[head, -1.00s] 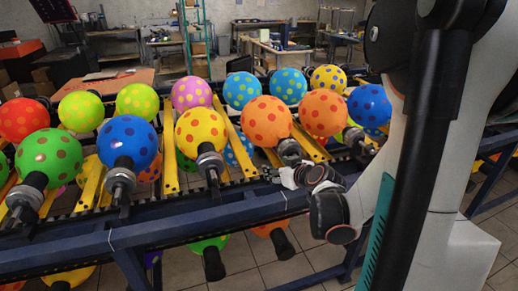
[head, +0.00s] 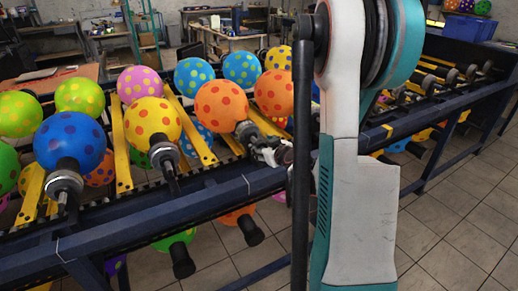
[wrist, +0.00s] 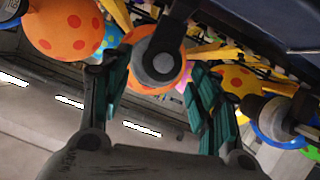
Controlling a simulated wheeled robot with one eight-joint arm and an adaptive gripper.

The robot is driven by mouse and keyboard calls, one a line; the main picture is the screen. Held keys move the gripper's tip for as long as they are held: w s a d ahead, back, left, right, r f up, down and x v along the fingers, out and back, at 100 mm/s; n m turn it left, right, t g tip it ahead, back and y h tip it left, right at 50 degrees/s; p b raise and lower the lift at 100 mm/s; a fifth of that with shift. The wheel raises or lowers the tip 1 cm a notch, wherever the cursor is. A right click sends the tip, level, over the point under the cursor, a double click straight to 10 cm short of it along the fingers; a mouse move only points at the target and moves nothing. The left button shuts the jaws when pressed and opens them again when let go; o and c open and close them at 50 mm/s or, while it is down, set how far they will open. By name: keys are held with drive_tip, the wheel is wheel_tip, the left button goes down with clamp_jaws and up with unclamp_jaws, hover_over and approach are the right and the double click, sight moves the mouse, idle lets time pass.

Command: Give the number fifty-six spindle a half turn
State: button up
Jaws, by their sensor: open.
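Several spindles with dotted balloons stand in a row on the rack. No number is readable, so I cannot tell which is fifty-six. My gripper (head: 268,152) is beside the spindle end (head: 246,132) of an orange balloon with red dots (head: 220,103), and is partly hidden by my arm. In the wrist view, my gripper (wrist: 160,92) is open, with one green-padded finger on either side of that dark spindle end and its grey disc (wrist: 163,63). The spindle end lies between the fingers, near their tips. I cannot tell whether either finger touches it. The orange balloon is behind it.
A yellow balloon (head: 152,120) and a blue balloon (head: 69,141) sit on neighbouring spindles to the left. A dark blue rail (head: 150,215) runs along the rack's front. Tiled floor (head: 440,230) lies open at right. My arm covers much of the rack's middle.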

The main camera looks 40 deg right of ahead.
sight(250, 136)
drive_tip(key=shift+b+x, duration=0.55)
drive_tip(key=shift+x, duration=1.7)
drive_tip(key=c, duration=1.1)
